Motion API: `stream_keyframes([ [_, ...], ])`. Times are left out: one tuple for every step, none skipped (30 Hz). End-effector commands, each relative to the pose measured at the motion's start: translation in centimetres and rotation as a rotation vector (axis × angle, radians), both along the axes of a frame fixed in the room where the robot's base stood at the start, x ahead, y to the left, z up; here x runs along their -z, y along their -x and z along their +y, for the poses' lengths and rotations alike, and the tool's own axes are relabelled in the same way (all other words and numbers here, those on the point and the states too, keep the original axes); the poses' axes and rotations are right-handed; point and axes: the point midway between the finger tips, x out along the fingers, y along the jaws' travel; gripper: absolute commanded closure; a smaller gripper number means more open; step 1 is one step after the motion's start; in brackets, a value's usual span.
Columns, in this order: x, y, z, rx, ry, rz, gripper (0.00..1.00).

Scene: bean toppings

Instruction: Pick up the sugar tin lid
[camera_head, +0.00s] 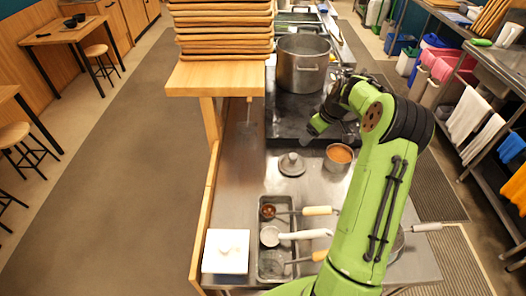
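A round grey metal lid (292,164) with a raised knob lies on the steel counter and looks like the sugar tin lid. Just right of it stands an open round tin (338,168) with brown contents. My green arm reaches in from the bottom right. My gripper (318,124) is above the counter, beyond the lid and tin and apart from both. Its fingers are small and partly hidden by my arm, so I cannot tell if they are open or shut.
A large steel pot (302,68) stands on the dark stove behind. A metal tray (262,236) with several ladles and a white square lidded box (226,252) are at the near end. Stacked wooden trays (220,28) rest on a raised wooden shelf (205,82) at left.

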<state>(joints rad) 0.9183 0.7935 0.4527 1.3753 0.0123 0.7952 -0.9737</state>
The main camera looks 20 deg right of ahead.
Motion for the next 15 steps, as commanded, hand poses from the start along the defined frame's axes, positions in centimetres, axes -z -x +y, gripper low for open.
stream_keyframes([
  [0.3,0.0,-0.6,0.003,-0.006,-0.005,0.31],
  [0.5,0.0,-0.8,0.002,-0.008,-0.007,0.31],
  [0.8,-0.1,-0.9,0.002,-0.010,-0.009,0.31],
  [1.2,-0.2,-0.8,0.001,-0.011,-0.009,0.31],
  [1.7,-0.4,-0.8,0.000,-0.011,-0.009,0.31],
  [2.5,-0.7,-0.6,-0.002,-0.013,-0.007,0.31],
  [3.2,-0.9,-0.5,-0.002,-0.013,-0.007,0.31],
  [3.9,-1.2,-0.3,-0.001,-0.013,-0.006,0.31],
  [4.9,-1.6,-0.2,-0.001,-0.014,-0.006,0.31],
  [5.6,-1.9,-0.1,-0.001,-0.013,-0.006,0.31],
  [6.3,-2.1,0.0,0.000,-0.013,-0.005,0.31],
  [7.2,-2.5,0.1,-0.001,-0.013,-0.007,0.31],
  [7.9,-2.7,0.3,-0.001,-0.013,-0.006,0.31],
  [8.5,-3.0,0.4,-0.001,-0.012,-0.006,0.31],
  [9.1,-3.3,0.4,0.000,-0.012,-0.008,0.31],
])
